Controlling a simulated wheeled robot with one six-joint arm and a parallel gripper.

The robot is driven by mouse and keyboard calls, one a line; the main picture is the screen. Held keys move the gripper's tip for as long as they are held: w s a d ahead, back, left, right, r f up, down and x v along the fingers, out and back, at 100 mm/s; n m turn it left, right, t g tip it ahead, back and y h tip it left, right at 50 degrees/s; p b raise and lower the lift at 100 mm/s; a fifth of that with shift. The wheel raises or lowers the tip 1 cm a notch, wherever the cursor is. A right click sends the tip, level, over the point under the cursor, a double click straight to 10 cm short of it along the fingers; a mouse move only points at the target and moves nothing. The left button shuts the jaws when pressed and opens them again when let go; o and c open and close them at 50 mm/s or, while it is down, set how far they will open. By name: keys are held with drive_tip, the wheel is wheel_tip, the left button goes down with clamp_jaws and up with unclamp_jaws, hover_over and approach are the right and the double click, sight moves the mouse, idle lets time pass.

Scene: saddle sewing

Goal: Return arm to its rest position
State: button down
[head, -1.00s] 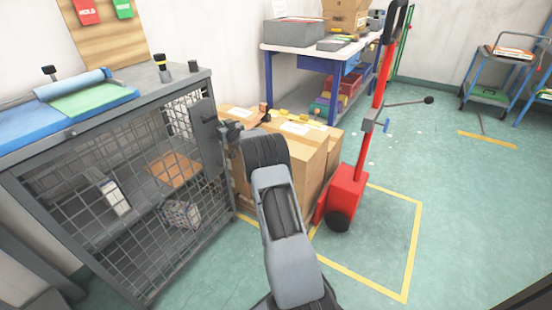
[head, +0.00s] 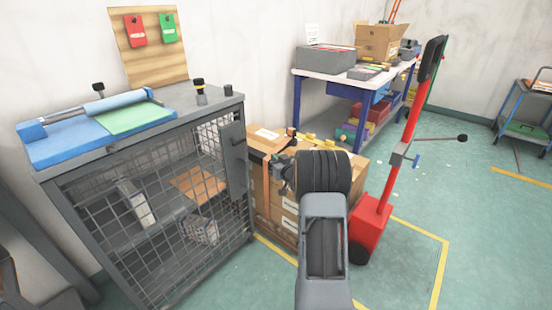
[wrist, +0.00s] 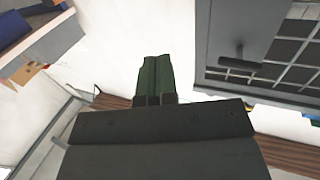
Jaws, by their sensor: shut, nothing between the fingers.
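My gripper shows in the wrist view (wrist: 156,80), where its two dark green fingers lie side by side, shut with nothing between them. In the head view my arm rises from the bottom middle, and its dark round joint hides most of the gripper. A small dark part of the gripper end (head: 281,175) shows left of that joint, in front of the cardboard boxes (head: 268,200) and right of the cage door.
A grey mesh cage cabinet (head: 240,103) stands at left, with a blue pad (head: 65,148) and green sheet on top. A red pallet jack (head: 371,225) stands close right of my arm. A workbench (head: 310,74) is behind. Green floor (head: 480,230) at right is open.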

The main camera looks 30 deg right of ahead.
drive_tip(key=shift+s+r, duration=0.1)
drive_tip(key=shift+s, duration=0.3)
